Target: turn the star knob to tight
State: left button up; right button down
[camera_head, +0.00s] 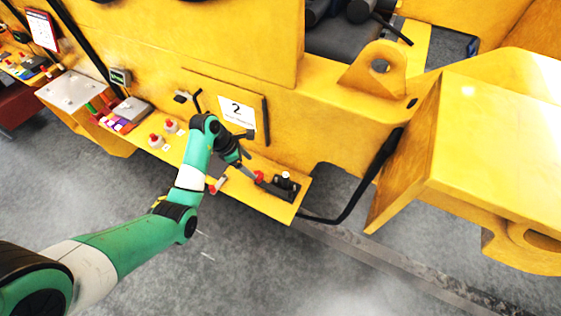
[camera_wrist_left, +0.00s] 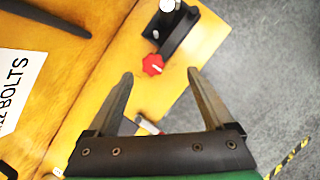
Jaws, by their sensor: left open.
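The red star knob (camera_wrist_left: 152,65) sits at the end of a dark bracket (camera_wrist_left: 181,33) on a yellow ledge. My left gripper (camera_wrist_left: 160,77) is open, with one finger to each side of the knob in the left wrist view. The fingers look apart from the knob, and I cannot tell the height gap between them. In the head view the knob (camera_head: 259,176) shows small and red by the tips of my left gripper (camera_head: 251,173). The knob's markings are too small to read. My right gripper is in neither view.
The yellow ledge (camera_head: 262,200) holds a bright metal post on the bracket and a red-and-white item (camera_head: 217,185) near my wrist. A sign with a 2 (camera_head: 237,112) is on the wall behind. A black hose (camera_head: 372,178) hangs right of the ledge. Grey floor lies in front.

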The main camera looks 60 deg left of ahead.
aim_at(258, 174)
pick_arm(q)
jog(key=shift+n, duration=0.4)
jog(key=b+x, duration=0.1)
jog(key=x, duration=0.2)
jog(key=a+b+x, duration=0.1)
jog(key=x, duration=0.2)
jog(key=s+a+b+x, duration=0.1)
jog(key=x, duration=0.2)
jog(key=shift+f, duration=0.45)
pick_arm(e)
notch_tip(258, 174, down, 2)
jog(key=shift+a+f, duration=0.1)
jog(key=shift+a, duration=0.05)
pick_arm(q)
jog(key=c, duration=1.4)
